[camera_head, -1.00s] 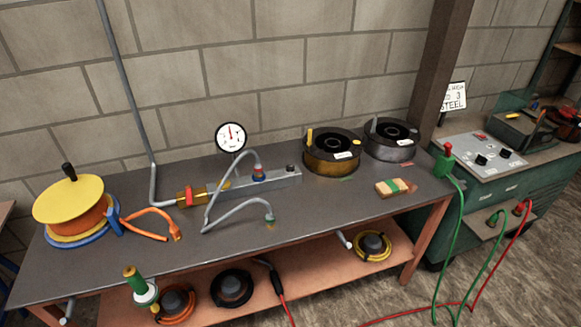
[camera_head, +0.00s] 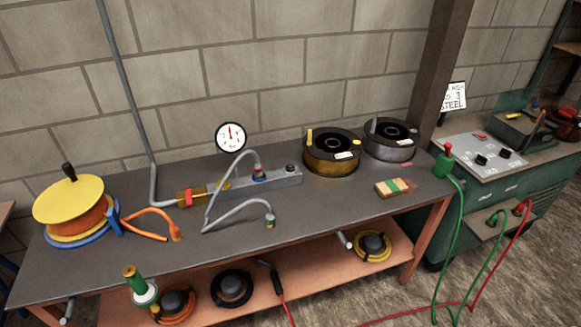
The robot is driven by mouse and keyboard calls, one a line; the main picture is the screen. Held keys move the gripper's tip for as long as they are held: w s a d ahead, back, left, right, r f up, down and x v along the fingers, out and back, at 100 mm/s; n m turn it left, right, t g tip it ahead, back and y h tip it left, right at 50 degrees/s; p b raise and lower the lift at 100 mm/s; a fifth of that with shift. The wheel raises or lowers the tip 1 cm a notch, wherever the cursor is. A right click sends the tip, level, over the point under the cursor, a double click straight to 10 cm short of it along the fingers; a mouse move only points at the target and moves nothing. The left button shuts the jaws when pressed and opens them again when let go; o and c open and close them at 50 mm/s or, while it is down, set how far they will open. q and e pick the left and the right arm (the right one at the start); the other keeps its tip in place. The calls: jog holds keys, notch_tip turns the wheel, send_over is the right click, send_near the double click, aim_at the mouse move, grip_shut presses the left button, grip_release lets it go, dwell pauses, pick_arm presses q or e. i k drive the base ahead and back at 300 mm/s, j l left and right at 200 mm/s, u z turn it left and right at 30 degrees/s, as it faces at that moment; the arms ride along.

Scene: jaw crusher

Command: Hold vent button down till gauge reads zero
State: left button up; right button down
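A round white gauge (camera_head: 231,137) with a red needle stands behind a grey manifold block (camera_head: 240,185) on the bench. The needle points about straight up; the numbers are too small to read. A small dark button (camera_head: 291,168) sits on top of the block near its right end and looks like the vent button. A coupling with blue and red rings (camera_head: 259,173) sits on the block left of it, with a grey hose (camera_head: 237,209) running from it to the bench top. Neither of my grippers is in view, and nothing touches the button.
A yellow-and-orange hose reel (camera_head: 75,210) stands at the left of the bench (camera_head: 310,215). Two dark round reels (camera_head: 332,153) stand at the back right, near a small block with a green band (camera_head: 394,187). The bench front middle is mostly clear. Coiled hoses lie on the lower shelf.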

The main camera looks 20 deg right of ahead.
aim_at(289, 168)
jog(key=i+l+u, duration=0.15)
jog(key=i+l, duration=0.8)
